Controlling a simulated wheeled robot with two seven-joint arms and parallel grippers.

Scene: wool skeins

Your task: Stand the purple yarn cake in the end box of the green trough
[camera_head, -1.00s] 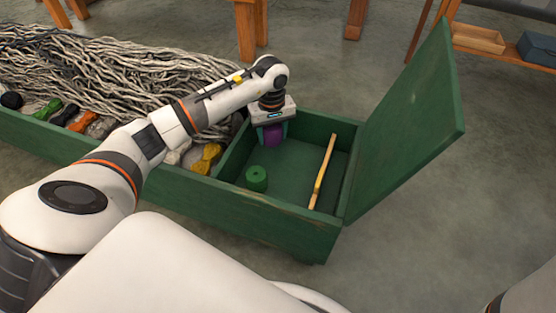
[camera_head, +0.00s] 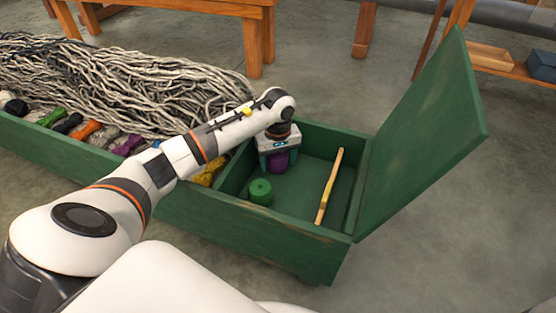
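The purple yarn cake (camera_head: 279,162) is in the end box of the green trough (camera_head: 245,220), toward its far left corner. My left gripper (camera_head: 278,163) points down over it, with a finger on each side, and looks shut on it. The cake looks upright and low in the box. Whether its base touches the floor of the box is hard to tell. The gripper hides the top of the cake. My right gripper is out of view.
A green yarn cake (camera_head: 260,192) and a wooden stick (camera_head: 329,186) are in the same box. The open green lid (camera_head: 425,145) rises at the right. Grey skeins (camera_head: 120,80) and small coloured ones fill the trough's left part. The box floor between cakes and stick is clear.

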